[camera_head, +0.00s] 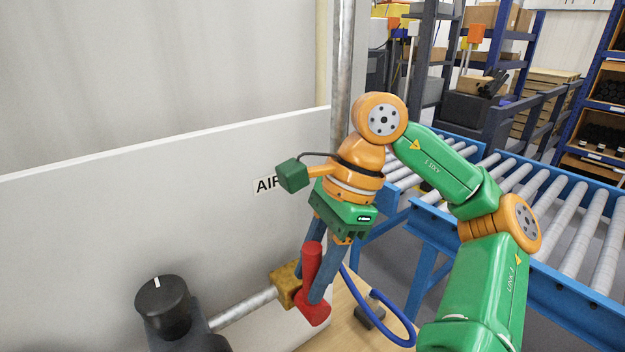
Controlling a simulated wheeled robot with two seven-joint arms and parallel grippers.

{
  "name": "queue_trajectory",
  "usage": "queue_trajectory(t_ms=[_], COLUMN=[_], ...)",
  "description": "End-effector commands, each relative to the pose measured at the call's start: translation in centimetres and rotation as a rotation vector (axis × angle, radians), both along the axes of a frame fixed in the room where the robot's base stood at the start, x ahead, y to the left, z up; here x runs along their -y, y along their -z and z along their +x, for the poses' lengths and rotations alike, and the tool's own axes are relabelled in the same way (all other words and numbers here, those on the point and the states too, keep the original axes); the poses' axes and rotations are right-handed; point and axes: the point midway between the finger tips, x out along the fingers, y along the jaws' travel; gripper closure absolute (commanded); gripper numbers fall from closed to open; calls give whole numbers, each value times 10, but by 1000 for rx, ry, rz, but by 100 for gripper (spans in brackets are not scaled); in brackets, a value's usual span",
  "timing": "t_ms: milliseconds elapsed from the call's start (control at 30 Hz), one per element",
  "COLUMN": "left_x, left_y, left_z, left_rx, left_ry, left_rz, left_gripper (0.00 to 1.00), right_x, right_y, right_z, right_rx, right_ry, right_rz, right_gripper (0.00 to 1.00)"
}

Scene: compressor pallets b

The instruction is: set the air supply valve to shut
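The air supply valve is a brass body (285,283) at the right end of a grey pipe in the lower middle. Its red lever (312,265) has a long grip that points up, with a wider red end at the bottom, in front of the brass body. My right gripper (313,285) reaches down from above, with one blue-grey finger on each side of the red grip. The fingers are apart; whether both press on the grip cannot be told. An "AIR" label (266,185), partly covered by my wrist, is on the panel behind. My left gripper is out of view.
A black knob (163,302) with a white mark tops a dark unit at the pipe's left end. A pale panel (120,220) stands close behind. A blue hose (398,338) loops below my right arm. Blue-framed roller conveyors (570,240) and shelves fill the right.

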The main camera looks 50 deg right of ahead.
Motion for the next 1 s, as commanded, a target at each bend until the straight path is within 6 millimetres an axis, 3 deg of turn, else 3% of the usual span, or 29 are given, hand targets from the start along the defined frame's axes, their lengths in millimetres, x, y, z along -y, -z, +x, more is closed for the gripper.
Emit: queue_trajectory(t_ms=[67, 333, 600, 1000], left_x=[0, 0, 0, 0], left_y=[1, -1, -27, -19], left_z=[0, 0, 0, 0], left_rx=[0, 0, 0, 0], left_ry=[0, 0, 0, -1], left_rz=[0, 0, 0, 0], left_gripper=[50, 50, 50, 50], right_x=[0, 0, 17, 23], right_y=[0, -2, -53, -67], right_z=[0, 1, -7, -11], right_rx=[3, 7, 4, 5], right_ry=[1, 3, 8, 1], right_rz=[1, 2, 0, 2], right_gripper=[38, 38, 38, 38])
